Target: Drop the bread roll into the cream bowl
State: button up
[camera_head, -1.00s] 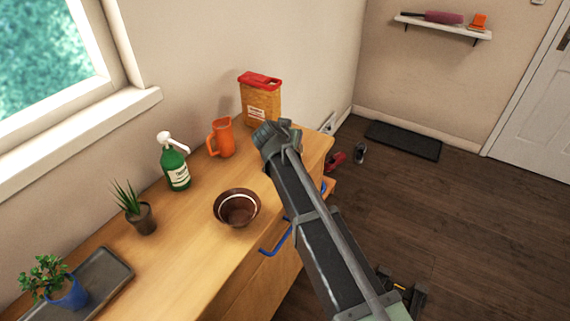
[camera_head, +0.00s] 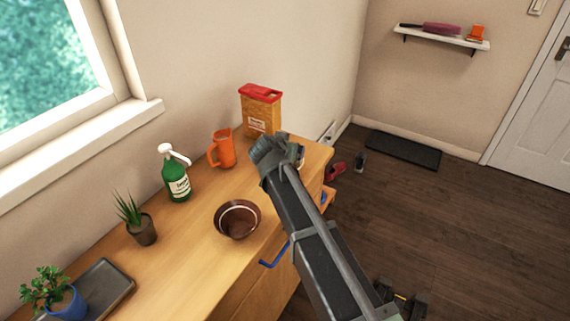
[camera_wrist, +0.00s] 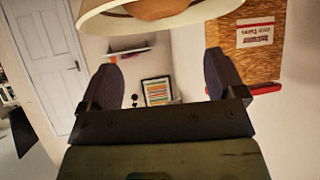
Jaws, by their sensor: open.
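My gripper (camera_head: 270,150) is over the far right end of the wooden counter, in front of the cereal box. In the wrist view my gripper (camera_wrist: 162,75) has its two dark fingers wide apart, with nothing between them. A cream bowl (camera_wrist: 108,23) shows at the top edge of the wrist view, cut off by the frame and beyond the fingertips. A brown, rounded shape shows inside it; I cannot tell surely if this is the bread roll. In the head view my arm covers the cream bowl's likely spot, and no roll shows plainly.
An empty brown bowl (camera_head: 237,220) stands left of my arm. An orange mug (camera_head: 223,150), a cereal box (camera_head: 261,112) and a green pump bottle (camera_head: 176,180) stand along the wall. Plants and a dark tray (camera_head: 105,290) are at the near left. A blue handle (camera_head: 274,255) juts from the front.

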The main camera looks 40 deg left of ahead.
jog(key=p+v, duration=0.3)
jog(key=v, duration=0.5)
jog(key=shift+p, duration=0.35)
jog(key=shift+s+r, duration=0.1)
